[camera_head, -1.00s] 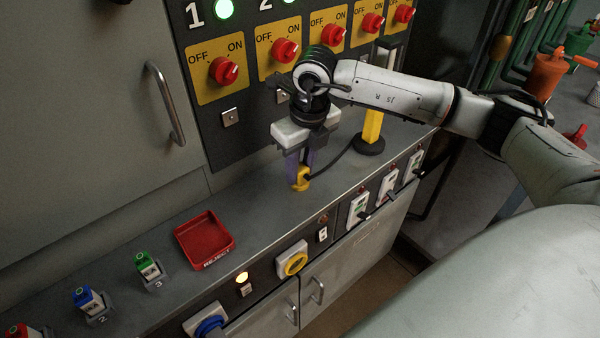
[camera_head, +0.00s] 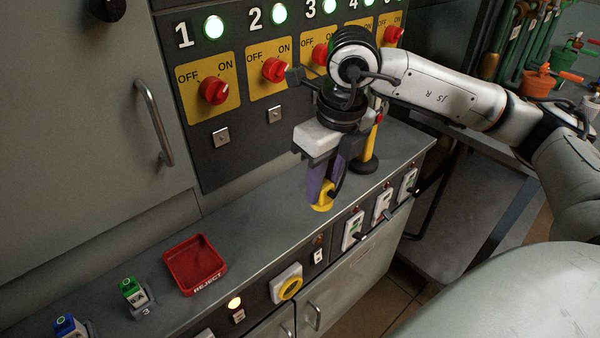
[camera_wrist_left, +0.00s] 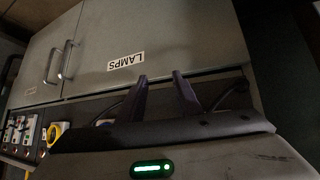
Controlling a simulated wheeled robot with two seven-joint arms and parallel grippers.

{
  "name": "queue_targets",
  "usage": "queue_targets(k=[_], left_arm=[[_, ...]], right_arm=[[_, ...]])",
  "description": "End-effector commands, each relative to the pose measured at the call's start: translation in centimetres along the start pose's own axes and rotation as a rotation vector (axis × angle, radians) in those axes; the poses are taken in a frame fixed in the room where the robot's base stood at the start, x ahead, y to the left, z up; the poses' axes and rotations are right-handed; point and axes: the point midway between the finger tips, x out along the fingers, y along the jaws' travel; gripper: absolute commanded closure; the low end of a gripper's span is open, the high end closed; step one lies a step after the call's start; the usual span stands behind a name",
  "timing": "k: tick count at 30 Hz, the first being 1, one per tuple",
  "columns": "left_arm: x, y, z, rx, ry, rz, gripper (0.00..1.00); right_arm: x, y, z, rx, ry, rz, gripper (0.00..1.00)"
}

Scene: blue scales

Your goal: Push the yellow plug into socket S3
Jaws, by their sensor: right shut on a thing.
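The yellow plug (camera_head: 322,199) is low over the grey counter, below my right gripper (camera_head: 323,184). The right gripper's purple fingers are shut on it. I cannot tell whether the plug touches the counter. A black cable runs up from it, partly hidden by the gripper. On the counter's front panel is a round socket with a yellow ring (camera_head: 289,284). White socket units (camera_head: 353,230) sit further right. I cannot read an S3 label. My left gripper (camera_wrist_left: 160,82) is open and empty in the left wrist view, its two fingers apart in front of cabinet doors.
A red reject tray (camera_head: 195,280) and green (camera_head: 133,292) and blue (camera_head: 68,326) blocks stand on the counter at left. A yellow post on a black base (camera_head: 364,165) stands close behind the right gripper. A panel of red switches (camera_head: 213,91) rises behind. The counter between tray and plug is clear.

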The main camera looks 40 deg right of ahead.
Motion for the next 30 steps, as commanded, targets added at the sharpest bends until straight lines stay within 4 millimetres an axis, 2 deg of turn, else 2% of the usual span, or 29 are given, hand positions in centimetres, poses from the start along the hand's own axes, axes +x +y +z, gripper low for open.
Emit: queue_targets(k=[1,6,12,19,30], left_arm=[[0.4,0.0,0.2,0.002,0.003,0.001,0.69],[0.9,0.1,0.8,0.006,-0.004,0.004,0.69],[1.2,0.3,0.8,0.007,0.0,0.007,0.69],[1.3,0.4,0.6,0.005,0.007,0.008,0.69],[1.3,0.5,0.8,0.004,0.003,0.009,0.69]], right_arm=[[0.1,-0.2,-1.8,0.0,0.0,-0.006,0.94],[-0.7,-0.2,-6.8,0.001,0.001,-0.007,0.94],[-1.4,-0.1,-10.1,0.003,0.0,-0.004,0.94],[-1.7,0.0,-11.6,0.001,0.001,-0.001,0.94],[-1.8,0.0,-11.7,0.001,0.0,0.001,0.94]])
